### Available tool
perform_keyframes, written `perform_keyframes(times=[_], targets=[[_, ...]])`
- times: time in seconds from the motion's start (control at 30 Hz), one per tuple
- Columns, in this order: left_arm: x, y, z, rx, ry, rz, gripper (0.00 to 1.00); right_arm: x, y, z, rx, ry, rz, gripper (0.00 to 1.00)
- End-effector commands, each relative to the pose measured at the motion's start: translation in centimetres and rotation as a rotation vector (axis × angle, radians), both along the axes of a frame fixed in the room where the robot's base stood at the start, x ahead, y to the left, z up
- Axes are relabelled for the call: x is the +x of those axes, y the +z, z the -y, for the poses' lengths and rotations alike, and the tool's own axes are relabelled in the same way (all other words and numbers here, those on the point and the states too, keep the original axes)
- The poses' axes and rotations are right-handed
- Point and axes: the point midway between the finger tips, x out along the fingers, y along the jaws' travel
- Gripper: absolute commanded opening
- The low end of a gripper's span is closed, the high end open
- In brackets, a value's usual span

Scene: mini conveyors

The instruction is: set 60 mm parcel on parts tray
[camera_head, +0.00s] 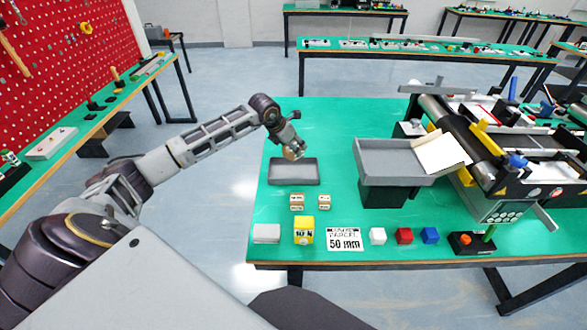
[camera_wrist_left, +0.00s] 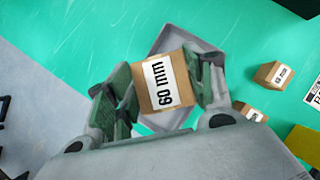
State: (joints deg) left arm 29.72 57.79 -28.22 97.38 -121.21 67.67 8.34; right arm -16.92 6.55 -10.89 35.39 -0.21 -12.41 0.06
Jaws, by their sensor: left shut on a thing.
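The 60 mm parcel (camera_wrist_left: 162,84) is a brown box with a white label reading "60 mm". My left gripper (camera_wrist_left: 165,88) is shut on it, with a finger on each side. In the head view the parcel (camera_head: 292,153) shows small under my left gripper (camera_head: 290,147), over the back edge of the parts tray. The parts tray (camera_head: 292,181) is a shallow grey tray on the green table. In the left wrist view the tray (camera_wrist_left: 158,122) lies behind the parcel. The gap between parcel and tray cannot be told exactly. My right gripper is not in view.
Small brown parcels (camera_head: 297,197) stand in front of the tray. A grey chute bin (camera_head: 388,160) and conveyor stand right.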

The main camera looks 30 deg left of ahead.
Motion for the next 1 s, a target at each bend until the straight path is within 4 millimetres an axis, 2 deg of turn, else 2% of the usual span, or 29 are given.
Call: perform_keyframes(times=[0.4,0.7,0.87,1.0], targets=[[0.0,-5.0,0.0,0.0,0.0,0.0,0.27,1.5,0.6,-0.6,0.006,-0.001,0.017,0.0],[0.0,-5.4,0.0,0.0,0.0,0.001,0.27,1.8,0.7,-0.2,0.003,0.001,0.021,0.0],[0.0,-5.6,0.0,0.0,0.0,0.0,0.27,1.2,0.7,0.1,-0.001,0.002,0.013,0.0],[-0.1,-6.8,0.1,-0.001,0.0,-0.001,0.27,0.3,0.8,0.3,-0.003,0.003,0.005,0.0]])
